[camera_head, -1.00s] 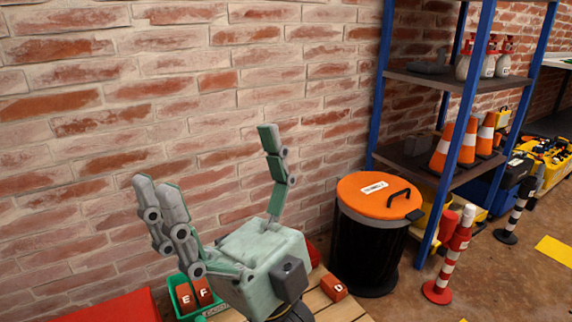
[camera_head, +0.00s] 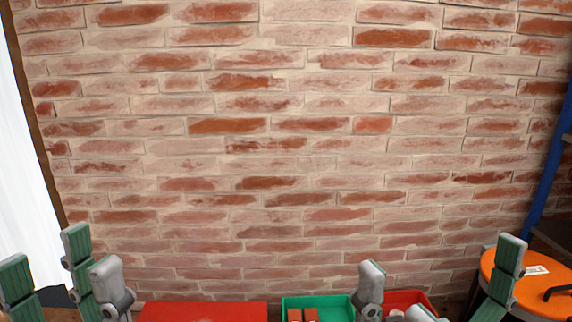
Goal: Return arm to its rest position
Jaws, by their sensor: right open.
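My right gripper (camera_head: 440,264) is at the bottom right of the head view. Its fingers point up and stand wide apart with nothing between them. The finger on its right side overlaps the orange lid in the picture. My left gripper (camera_head: 58,262) is at the bottom left corner. Its green and grey fingers point up and are apart, with nothing seen between them. The palms and most of both arms are cut off by the lower edge.
A brick wall (camera_head: 290,150) fills most of the view. Along the bottom are a red surface (camera_head: 205,311), a green bin (camera_head: 318,301) with orange-red blocks (camera_head: 303,315), and a red bin (camera_head: 408,297). An orange-lidded drum (camera_head: 532,289) and blue shelf post (camera_head: 548,190) stand right.

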